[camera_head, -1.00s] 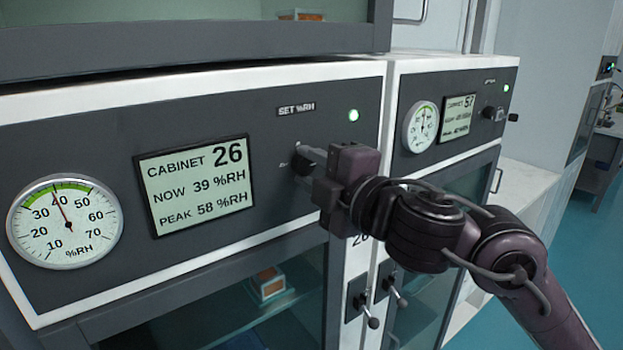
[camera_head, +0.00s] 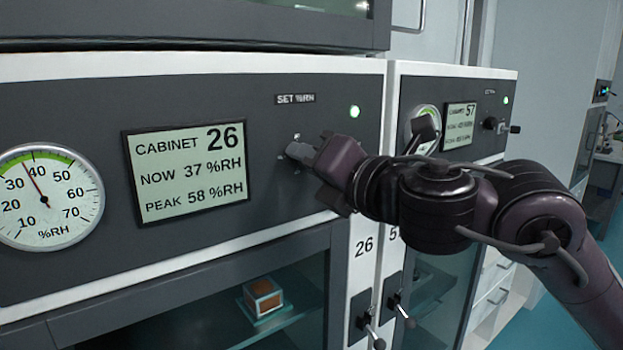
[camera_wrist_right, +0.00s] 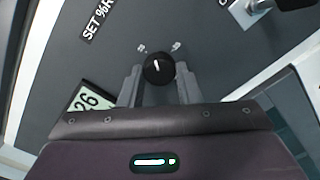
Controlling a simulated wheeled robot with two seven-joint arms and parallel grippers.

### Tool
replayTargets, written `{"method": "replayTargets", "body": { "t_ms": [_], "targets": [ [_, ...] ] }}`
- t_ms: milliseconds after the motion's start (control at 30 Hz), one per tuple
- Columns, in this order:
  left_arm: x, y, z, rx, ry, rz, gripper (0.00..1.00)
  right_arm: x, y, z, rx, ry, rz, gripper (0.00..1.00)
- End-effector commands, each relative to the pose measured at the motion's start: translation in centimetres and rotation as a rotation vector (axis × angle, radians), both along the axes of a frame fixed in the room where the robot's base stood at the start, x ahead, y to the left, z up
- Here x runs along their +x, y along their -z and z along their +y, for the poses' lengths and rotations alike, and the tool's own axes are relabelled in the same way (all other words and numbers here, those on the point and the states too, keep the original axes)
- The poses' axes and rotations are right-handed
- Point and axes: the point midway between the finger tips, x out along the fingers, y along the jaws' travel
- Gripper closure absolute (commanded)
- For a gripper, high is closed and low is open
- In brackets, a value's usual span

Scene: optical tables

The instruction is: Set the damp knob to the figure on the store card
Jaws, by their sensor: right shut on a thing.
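The SET %RH knob shows in the right wrist view as a black round knob (camera_wrist_right: 158,68) with a white pointer line, on the dark panel (camera_head: 285,218) of cabinet 26. My right gripper (camera_head: 297,153) is shut on it; its fingers stand on both sides of the knob in the wrist view (camera_wrist_right: 159,75). The cabinet display (camera_head: 190,172) reads NOW 37 %RH, PEAK 58 %RH. The round dial (camera_head: 48,198) has its red needle between 30 and 40. No store card is in view. My left gripper is out of view.
A green lamp (camera_head: 354,112) is lit right of the knob. Cabinet 57 (camera_head: 470,148) stands to the right with its own gauge, display and knob, partly behind my arm. Below are glass doors with door handles (camera_head: 370,328); a small orange-sided box (camera_head: 263,296) sits inside.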

Motion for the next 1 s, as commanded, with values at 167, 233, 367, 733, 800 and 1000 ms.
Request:
{"method": "replayTargets", "body": {
  "t_ms": [167, 233, 367, 733, 800, 1000],
  "targets": [
    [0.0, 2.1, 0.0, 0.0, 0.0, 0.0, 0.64, 0.0, 0.6, 0.0, -0.138, 0.0, -0.096, 0.93],
    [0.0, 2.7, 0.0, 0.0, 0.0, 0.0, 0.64, 0.1, 0.6, 0.0, -0.188, 0.0, -0.131, 0.93],
    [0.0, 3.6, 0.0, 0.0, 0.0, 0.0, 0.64, 0.0, 0.6, 0.0, -0.273, -0.001, -0.193, 0.93],
    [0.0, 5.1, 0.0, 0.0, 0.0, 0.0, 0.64, 0.1, 0.5, 0.0, -0.432, -0.003, -0.305, 0.93],
    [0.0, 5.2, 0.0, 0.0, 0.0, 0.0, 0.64, 0.1, 0.5, 0.0, -0.447, -0.004, -0.315, 0.93],
    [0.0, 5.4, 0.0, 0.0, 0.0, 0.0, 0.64, 0.1, 0.5, 0.0, -0.47, -0.004, -0.332, 0.92]
  ]
}}
